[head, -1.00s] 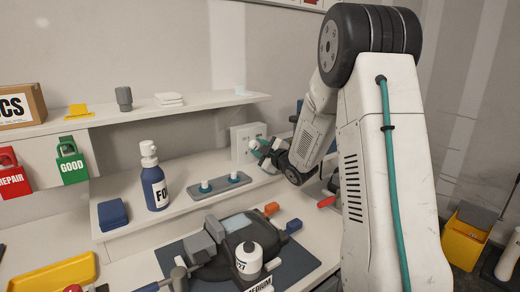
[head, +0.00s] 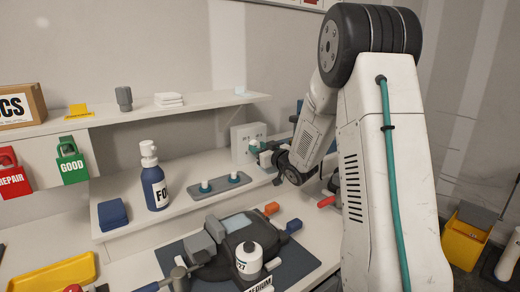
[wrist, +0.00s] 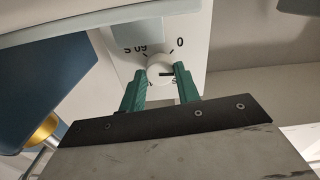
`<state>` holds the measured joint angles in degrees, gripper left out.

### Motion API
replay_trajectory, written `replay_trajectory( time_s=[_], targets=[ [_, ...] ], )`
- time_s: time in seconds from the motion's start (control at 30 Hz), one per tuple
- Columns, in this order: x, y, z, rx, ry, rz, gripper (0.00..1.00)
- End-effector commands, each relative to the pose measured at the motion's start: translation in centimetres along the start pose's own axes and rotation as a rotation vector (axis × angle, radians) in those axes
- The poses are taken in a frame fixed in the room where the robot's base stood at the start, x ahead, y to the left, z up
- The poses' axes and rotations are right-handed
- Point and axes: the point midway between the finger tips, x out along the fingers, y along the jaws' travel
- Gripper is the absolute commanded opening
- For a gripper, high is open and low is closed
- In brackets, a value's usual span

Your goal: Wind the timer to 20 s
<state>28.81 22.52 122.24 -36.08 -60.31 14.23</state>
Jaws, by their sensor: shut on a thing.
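The timer is a pale box (head: 241,133) against the back wall, behind the right end of the bench. In the wrist view its face (wrist: 182,25) carries a "0" and a "60 S", printed upside down in the picture. The round white timer knob (wrist: 158,66) has a dark pointer mark that points right in that view. My gripper (wrist: 160,77) has its green fingers on either side of the knob and is shut on it. In the head view my gripper (head: 259,148) is at the timer's front, and the knob is hard to make out.
A grey tray (head: 218,189) with two white-topped pieces lies left of my gripper. A shelf (head: 210,102) runs above the bench. A dark device (head: 232,228) and a white bottle (head: 249,258) stand in front.

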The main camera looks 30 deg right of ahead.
Motion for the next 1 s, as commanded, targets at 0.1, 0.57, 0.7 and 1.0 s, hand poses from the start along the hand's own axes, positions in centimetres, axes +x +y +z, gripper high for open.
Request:
replay_trajectory(
  time_s=[0.1, 0.57, 0.7, 1.0],
  targets=[
    [-0.05, -0.01, 0.10, 0.109, -0.002, 0.000, 0.09],
    [-0.05, -0.03, 0.12, 0.526, -0.003, 0.001, 0.09],
    [-0.06, -0.03, 0.12, 0.624, -0.003, 0.001, 0.09],
    [-0.06, -0.04, 0.13, 0.756, -0.003, 0.001, 0.09]
  ],
)
